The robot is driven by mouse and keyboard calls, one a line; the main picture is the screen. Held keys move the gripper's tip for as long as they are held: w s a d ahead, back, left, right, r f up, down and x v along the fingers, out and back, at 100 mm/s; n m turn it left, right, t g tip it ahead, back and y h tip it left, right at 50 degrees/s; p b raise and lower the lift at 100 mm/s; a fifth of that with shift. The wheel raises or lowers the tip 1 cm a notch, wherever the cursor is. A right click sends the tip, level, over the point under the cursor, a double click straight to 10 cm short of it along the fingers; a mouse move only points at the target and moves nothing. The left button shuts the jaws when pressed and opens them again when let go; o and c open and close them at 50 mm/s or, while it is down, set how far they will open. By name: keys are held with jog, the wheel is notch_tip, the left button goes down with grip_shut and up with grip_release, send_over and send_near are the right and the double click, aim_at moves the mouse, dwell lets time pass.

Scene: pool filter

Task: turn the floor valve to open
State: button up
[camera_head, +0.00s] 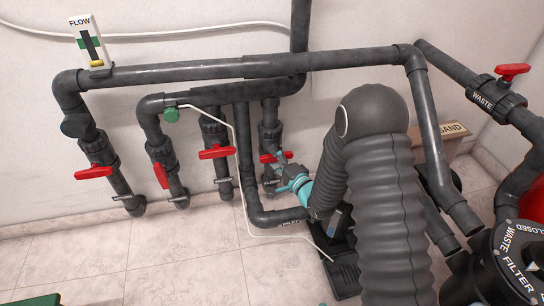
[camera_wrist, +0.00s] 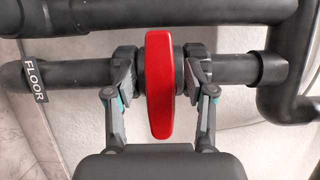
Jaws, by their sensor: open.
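The floor valve's red handle (camera_wrist: 160,85) stands crosswise to its dark pipe in the wrist view. A FLOOR label (camera_wrist: 35,79) is on the pipe to the left. My gripper (camera_wrist: 160,70) is open, with one finger on each side of the handle and visible gaps between them. The fingertips reach the valve body's collars; I cannot tell whether they touch. In the head view my gripper (camera_head: 278,168) is at the rightmost of the row of upright valves. That red handle (camera_head: 268,158) is partly hidden by the gripper.
Other red-handled valves stand to the left: one crosswise (camera_head: 95,172), one along its pipe (camera_head: 161,175), and one crosswise (camera_head: 217,153). A FLOW gauge (camera_head: 88,42) is at upper left. The WASTE valve (camera_head: 495,92) and black filter (camera_head: 515,262) are right. Open tiled floor (camera_head: 180,265) lies in front.

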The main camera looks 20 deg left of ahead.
jog(key=shift+w+a, duration=0.35)
jog(key=shift+a, duration=0.1)
grip_shut()
